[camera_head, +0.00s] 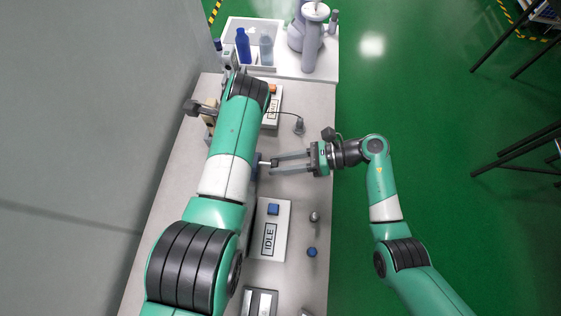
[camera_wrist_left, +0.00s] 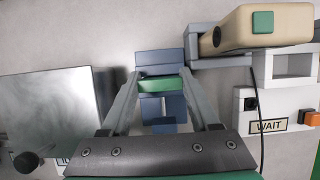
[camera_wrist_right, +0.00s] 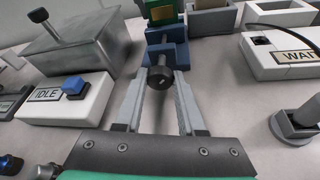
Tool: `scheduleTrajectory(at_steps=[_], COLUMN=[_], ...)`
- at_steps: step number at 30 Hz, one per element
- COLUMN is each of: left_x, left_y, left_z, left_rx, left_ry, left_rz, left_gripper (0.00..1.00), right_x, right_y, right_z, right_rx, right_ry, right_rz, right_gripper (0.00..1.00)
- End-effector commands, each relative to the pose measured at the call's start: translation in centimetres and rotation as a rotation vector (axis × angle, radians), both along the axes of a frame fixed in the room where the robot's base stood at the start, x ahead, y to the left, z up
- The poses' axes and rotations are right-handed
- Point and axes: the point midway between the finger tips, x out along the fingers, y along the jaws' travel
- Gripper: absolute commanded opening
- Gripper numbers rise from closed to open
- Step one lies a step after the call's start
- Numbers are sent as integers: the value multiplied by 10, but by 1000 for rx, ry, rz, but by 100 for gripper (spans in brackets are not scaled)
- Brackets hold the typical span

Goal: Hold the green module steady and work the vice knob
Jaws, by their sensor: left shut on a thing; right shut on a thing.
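The green module (camera_wrist_left: 162,84) stands in the blue vice (camera_wrist_left: 160,62) in the left wrist view, between my left fingertips (camera_wrist_left: 160,82). My left gripper is shut on it; in the head view my left arm hides that gripper and the module. The module (camera_wrist_right: 163,12) and blue vice (camera_wrist_right: 168,42) also show at the top of the right wrist view. The dark vice knob (camera_wrist_right: 160,77) sits between my right fingertips (camera_wrist_right: 159,80), on the vice's near side. My right gripper (camera_head: 270,164) is shut on the knob, coming from the right in the head view.
A grey metal box (camera_wrist_right: 75,45) and a box marked IDLE (camera_wrist_right: 68,98) stand left of the vice in the right wrist view. A box marked WAIT (camera_wrist_right: 285,52) stands right. A beige tester (camera_wrist_left: 258,28) lies close by. Bottles (camera_head: 243,45) stand at the far end.

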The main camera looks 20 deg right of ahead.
Motion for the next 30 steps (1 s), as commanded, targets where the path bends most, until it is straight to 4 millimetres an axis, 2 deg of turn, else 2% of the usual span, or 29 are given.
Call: scheduleTrajectory(at_steps=[15,30], left_x=[0,0], left_y=[0,0], left_z=[0,0], left_rx=[0,0], left_ry=[0,0], left_rz=[0,0], left_gripper=[6,6], right_x=[2,2], right_y=[-1,-1], right_z=[-1,-2], right_rx=[155,194], right_ry=[373,470], right_rz=[1,1], right_gripper=[0,0])
